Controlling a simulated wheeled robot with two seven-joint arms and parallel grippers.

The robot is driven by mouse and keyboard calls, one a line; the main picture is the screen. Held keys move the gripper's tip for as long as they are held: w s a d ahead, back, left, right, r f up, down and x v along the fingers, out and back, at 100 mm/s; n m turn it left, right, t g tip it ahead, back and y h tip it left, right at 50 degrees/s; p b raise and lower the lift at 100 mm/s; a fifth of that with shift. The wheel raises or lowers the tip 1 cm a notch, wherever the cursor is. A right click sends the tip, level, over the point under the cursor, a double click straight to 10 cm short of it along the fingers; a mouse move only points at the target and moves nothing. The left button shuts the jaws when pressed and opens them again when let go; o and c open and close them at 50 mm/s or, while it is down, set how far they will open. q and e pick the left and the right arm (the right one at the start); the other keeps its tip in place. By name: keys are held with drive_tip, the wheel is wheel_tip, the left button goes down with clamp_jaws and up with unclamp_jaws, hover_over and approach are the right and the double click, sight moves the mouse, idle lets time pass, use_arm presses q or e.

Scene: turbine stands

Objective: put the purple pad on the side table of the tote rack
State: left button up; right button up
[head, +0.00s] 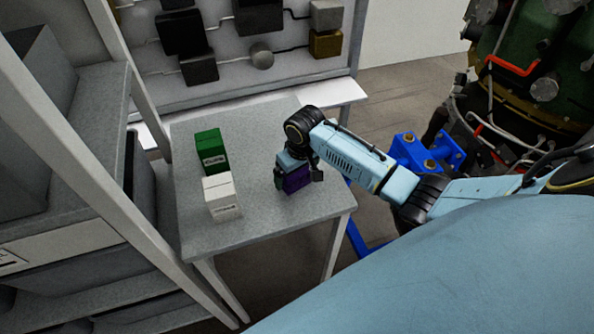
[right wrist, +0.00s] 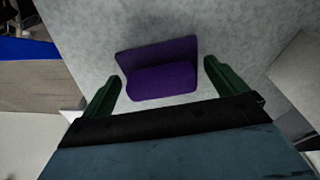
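The purple pad (head: 295,182) is at the right part of the grey side table (head: 250,130), beside the tote rack (head: 100,95). In the right wrist view the pad (right wrist: 162,80) shows as a purple block against the grey tabletop and appears to rest on it. My right gripper (head: 298,178) is over the pad and points down. In the right wrist view its two green fingers stand apart on either side of the pad, with a gap on each side. My left gripper is not in view.
A green box (head: 210,152) and a white box (head: 222,198) stand on the left part of the side table. A panel with several wired blocks (head: 198,70) stands behind. A blue stand (head: 425,152) and a green turbine (head: 535,70) are at the right. The table's middle is clear.

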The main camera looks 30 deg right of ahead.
sight(299, 182)
drive_tip(key=shift+o, duration=0.2)
drive_tip(key=shift+s+r+p, duration=0.2)
drive_tip(key=shift+r+p, duration=0.6)
drive_tip(key=shift+r, duration=0.45)
drive_tip(key=shift+s+r, duration=0.2)
drive_tip(key=shift+r, duration=0.9)
drive_tip(key=shift+s+r, duration=0.15)
drive_tip(key=shift+r, duration=0.95)
